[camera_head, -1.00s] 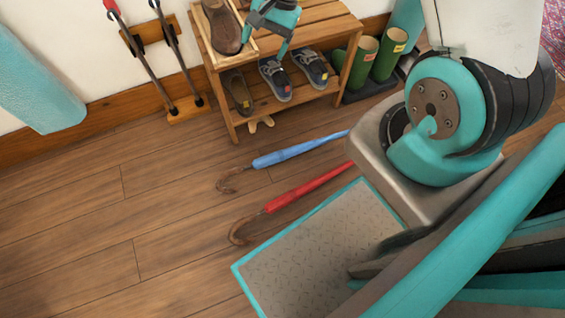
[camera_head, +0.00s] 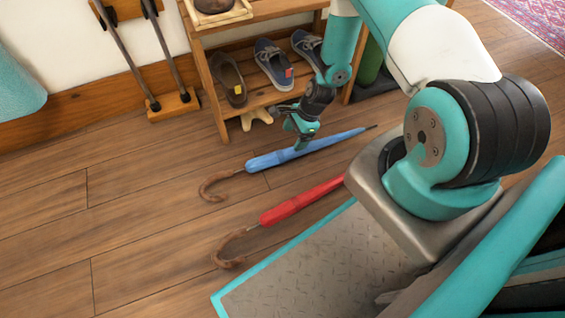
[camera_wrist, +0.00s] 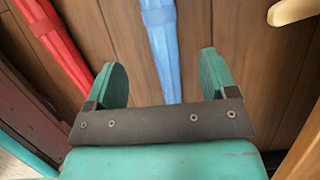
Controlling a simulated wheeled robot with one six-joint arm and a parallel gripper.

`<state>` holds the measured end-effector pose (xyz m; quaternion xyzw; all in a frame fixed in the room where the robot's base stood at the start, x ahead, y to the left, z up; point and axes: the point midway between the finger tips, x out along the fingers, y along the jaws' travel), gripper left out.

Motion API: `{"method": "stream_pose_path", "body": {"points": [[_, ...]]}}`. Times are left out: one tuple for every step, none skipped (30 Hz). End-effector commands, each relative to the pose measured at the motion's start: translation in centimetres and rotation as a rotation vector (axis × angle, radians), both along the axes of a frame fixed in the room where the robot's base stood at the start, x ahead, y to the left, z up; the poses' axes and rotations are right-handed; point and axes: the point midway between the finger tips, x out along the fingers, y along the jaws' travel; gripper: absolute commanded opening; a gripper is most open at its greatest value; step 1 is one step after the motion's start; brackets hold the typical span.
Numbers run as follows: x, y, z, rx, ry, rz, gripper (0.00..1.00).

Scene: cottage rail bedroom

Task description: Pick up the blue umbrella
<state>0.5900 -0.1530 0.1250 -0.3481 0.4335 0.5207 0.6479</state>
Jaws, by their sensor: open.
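The blue umbrella (camera_head: 290,152) lies furled on the wooden floor in front of the shoe rack, its brown hooked handle to the left and its tip to the right. My gripper (camera_head: 300,140) is above its middle in the head view. In the wrist view the blue umbrella (camera_wrist: 164,50) runs between the two open teal fingers of my gripper (camera_wrist: 163,75). The fingers are apart and empty, and the canopy's lower part is hidden behind the gripper's dark bar. I cannot tell the exact height of the fingers over it.
A red umbrella (camera_head: 300,200) lies parallel, nearer my base; it also shows in the wrist view (camera_wrist: 52,35). The wooden shoe rack (camera_head: 213,85) with several shoes stands behind. A small pale wooden object (camera_head: 256,117) lies under the rack. The floor at left is clear.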

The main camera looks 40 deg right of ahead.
Motion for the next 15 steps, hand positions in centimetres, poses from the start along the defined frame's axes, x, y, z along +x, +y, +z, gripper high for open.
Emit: {"method": "stream_pose_path", "body": {"points": [[0.0,0.5,-1.9,0.000,0.002,0.003,0.78],[0.1,0.8,-2.4,0.001,0.001,0.004,0.78],[0.1,1.0,-3.0,0.001,0.001,0.004,0.78],[0.2,1.2,-3.4,0.000,0.001,0.004,0.78],[0.3,1.3,-3.8,0.000,0.001,0.003,0.78],[0.3,1.5,-4.1,0.000,0.001,0.003,0.78],[0.3,1.6,-4.3,0.000,0.000,0.002,0.78],[0.3,1.7,-4.5,0.000,0.001,0.003,0.78],[0.4,1.8,-4.6,0.000,0.000,0.002,0.78],[0.4,1.9,-4.7,0.000,0.000,0.002,0.78],[0.4,1.9,-4.7,0.000,0.000,0.002,0.78],[0.4,1.9,-4.8,0.000,0.000,0.002,0.78],[0.4,2.0,-5.0,0.000,0.000,0.002,0.78],[0.4,2.0,-5.2,0.000,0.000,0.002,0.78],[0.4,2.1,-5.5,0.000,0.000,0.002,0.78]]}}
